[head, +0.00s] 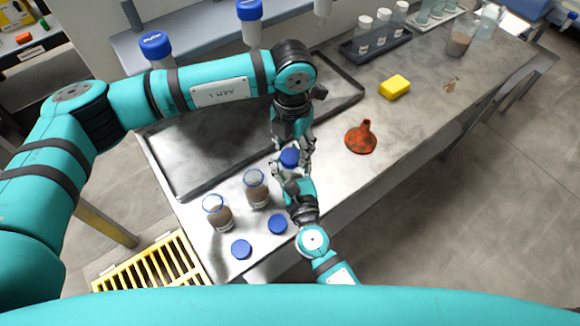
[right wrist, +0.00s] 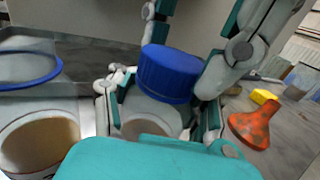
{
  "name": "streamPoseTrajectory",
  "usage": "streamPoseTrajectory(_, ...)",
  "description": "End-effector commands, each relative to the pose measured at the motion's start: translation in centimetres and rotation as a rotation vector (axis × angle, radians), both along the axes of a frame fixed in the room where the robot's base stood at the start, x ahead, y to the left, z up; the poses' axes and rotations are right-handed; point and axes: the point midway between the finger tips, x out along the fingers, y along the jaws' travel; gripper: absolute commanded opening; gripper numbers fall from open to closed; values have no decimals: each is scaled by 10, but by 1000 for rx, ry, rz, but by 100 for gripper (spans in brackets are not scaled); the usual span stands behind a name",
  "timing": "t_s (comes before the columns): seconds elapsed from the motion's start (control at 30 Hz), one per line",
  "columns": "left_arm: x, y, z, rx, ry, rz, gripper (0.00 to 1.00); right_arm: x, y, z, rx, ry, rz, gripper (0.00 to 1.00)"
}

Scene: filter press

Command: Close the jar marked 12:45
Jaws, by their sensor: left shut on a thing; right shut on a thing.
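A jar (right wrist: 150,118) with a blue screw cap (right wrist: 167,72) on its top stands between my two grippers. In the head view the cap (head: 289,158) shows, and the jar body is mostly hidden. My left gripper (head: 291,145) reaches down from above and is shut on the cap. My right gripper (right wrist: 160,110) comes from the front and is shut around the jar body, below the cap. The cap looks seated on the jar or very near it; I cannot tell whether it is tight. No 12:45 marking is readable.
Two loose blue caps (head: 241,249) (head: 278,224) lie at the front edge. An orange funnel (head: 362,137) and yellow sponge (head: 394,87) lie to the right.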

Motion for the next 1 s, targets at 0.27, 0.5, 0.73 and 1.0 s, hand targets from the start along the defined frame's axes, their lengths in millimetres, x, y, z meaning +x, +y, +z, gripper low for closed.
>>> streamPoseTrajectory(0.27, 7, 11, -2, 26, -10, 18, 5, 1, -7, 1, 1, -3, -17, 0)
streamPoseTrajectory(0.5, 7, 7, -3, 30, -11, -245, 3, 1, -8, 1, 1, -3, -19, 0)
streamPoseTrajectory(0.73, 3, -1, -2, 33, -13, -808, 3, 1, -8, 1, 1, -3, -19, 0)
streamPoseTrajectory(1.0, -2, -4, -3, 34, -14, -1193, 4, 1, -7, 1, 0, -3, -17, 0)
